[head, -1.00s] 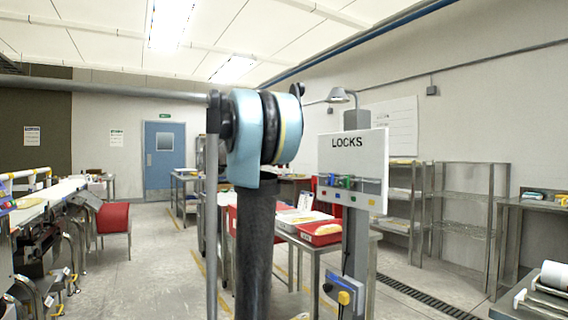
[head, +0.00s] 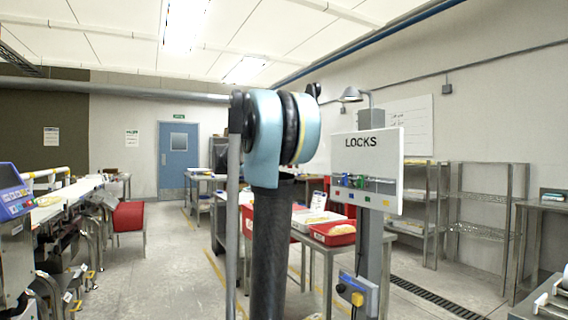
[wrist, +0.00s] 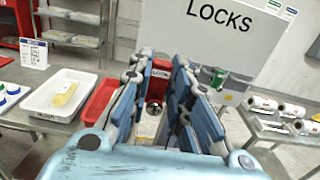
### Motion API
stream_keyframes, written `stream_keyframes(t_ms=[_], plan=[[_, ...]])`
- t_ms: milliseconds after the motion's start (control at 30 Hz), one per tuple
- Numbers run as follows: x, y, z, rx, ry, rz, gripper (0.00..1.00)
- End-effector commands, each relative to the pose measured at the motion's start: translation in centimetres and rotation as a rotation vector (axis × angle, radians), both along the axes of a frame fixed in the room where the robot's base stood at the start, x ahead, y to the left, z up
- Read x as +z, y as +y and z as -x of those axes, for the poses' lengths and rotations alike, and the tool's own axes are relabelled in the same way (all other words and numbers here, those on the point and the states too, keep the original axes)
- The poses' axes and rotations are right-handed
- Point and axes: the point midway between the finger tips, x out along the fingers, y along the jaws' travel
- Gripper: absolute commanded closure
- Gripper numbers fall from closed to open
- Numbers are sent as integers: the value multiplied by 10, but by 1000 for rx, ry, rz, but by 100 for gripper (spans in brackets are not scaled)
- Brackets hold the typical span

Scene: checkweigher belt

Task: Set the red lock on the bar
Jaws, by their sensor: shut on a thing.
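My gripper (wrist: 157,107) shows in the wrist view with its two blue-and-grey fingers closed on the red lock (wrist: 158,72). The red lock is partly hidden between the fingers, in front of the lower part of the white LOCKS board (wrist: 215,30). A green lock (wrist: 218,76) is at the board's lower edge, right of the fingers. In the head view the LOCKS board (head: 367,150) stands on a grey post, with several small coloured locks along its bar (head: 385,190). My gripper cannot be made out there. I cannot tell whether the red lock touches the bar.
A steel table with a red tray (head: 333,233) stands behind the post. A white tray (wrist: 65,93) lies left of the fingers in the wrist view. A yellow-and-blue switch box (head: 357,293) is low on the post. Conveyor machinery (head: 50,215) is at the left; open floor lies between.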

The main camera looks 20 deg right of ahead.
Motion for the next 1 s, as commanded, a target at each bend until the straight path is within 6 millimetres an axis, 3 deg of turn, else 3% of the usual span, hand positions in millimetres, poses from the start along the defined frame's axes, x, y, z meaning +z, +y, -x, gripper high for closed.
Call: stream_keyframes(t_ms=[267, 1000], plan=[[0, 2, 0, 0, 0, 0, 100], [0, 49, 4, 1, 0, 0, 100]])
